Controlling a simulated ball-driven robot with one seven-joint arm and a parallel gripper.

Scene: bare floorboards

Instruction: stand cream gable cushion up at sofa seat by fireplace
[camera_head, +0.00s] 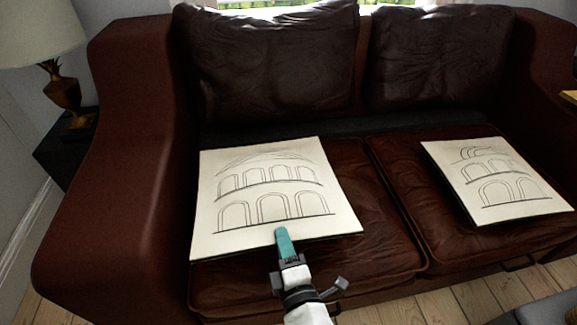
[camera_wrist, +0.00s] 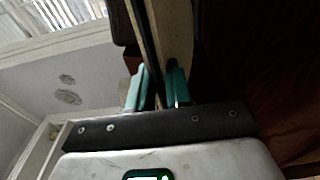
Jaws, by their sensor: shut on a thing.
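A cream cushion (camera_head: 270,190) printed with dark arches under a low gable-like roofline lies nearly flat on the left seat of the brown leather sofa (camera_head: 310,270). My gripper (camera_head: 282,234) is at its front edge, with teal fingers shut on that edge. In the wrist view the cushion's edge (camera_wrist: 172,35) runs between the fingers of my gripper (camera_wrist: 160,88). The lower finger is hidden under the cushion in the head view. A second cream cushion (camera_head: 495,180) with arches lies flat on the right seat. No fireplace can be made out for certain.
Two dark leather back cushions (camera_head: 268,60) stand behind the seats. The thick left sofa arm (camera_head: 130,170) is beside the left seat. A lamp (camera_head: 62,85) stands on a dark side table left of the sofa. Bare floorboards (camera_head: 480,295) show in front.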

